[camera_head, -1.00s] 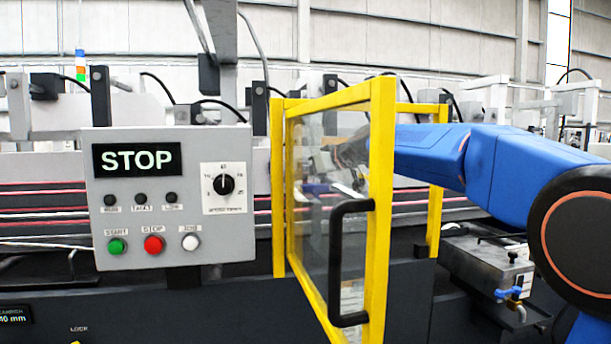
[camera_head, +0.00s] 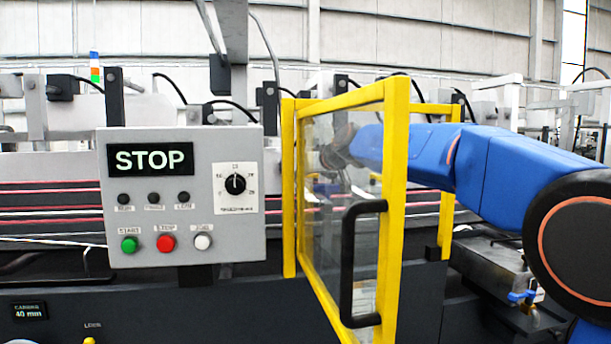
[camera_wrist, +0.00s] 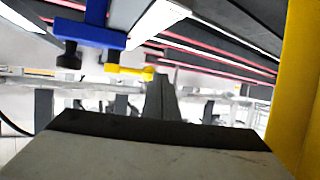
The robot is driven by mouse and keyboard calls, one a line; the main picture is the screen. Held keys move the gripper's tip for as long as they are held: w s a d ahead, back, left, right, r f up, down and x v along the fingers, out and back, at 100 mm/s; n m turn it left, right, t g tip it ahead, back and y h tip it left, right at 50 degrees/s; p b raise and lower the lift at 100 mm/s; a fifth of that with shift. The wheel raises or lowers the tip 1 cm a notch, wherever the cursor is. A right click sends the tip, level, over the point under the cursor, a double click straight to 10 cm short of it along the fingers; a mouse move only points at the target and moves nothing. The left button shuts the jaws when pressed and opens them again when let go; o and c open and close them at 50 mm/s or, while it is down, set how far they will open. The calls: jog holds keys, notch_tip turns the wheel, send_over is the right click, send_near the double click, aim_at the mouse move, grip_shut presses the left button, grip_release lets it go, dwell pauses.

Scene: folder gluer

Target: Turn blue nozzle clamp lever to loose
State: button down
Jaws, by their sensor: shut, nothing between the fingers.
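In the wrist view a blue bracket (camera_wrist: 90,34) hangs at the upper left, with a black knob (camera_wrist: 70,56) on its left side. A yellow lever-like piece (camera_wrist: 130,72) sits just below and right of it. I cannot tell for sure which part is the clamp lever, and no loose mark is readable. My gripper (camera_wrist: 162,78) is shut and empty, its dark fingertips close to the right end of the yellow piece in the picture; contact cannot be told. In the head view my gripper is behind the guard door's clear panel, and the bracket cannot be made out.
The yellow-framed guard door (camera_head: 393,190) stands open, with a black handle (camera_head: 360,265); my arm passes behind it. A yellow frame part (camera_wrist: 300,90) fills the wrist view's right edge. A control panel (camera_head: 180,220) reads STOP. A blue-handled valve (camera_head: 520,297) is low at the right.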

jog(key=shift+w+a, duration=0.45)
jog(key=shift+a, duration=0.1)
dwell(0.5)
jog(key=v, duration=1.7)
jog(key=w+d+f+n+g+y, duration=0.1)
jog(key=w+d, duration=0.2)
jog(key=w, duration=0.1)
jog(key=shift+n, duration=0.3)
jog(key=x, duration=1.4)
jog(key=shift+w+a, duration=0.1)
jog(key=shift+a, duration=0.2)
jog(key=shift+w+a, duration=0.1)
jog(key=shift+a, duration=0.05)
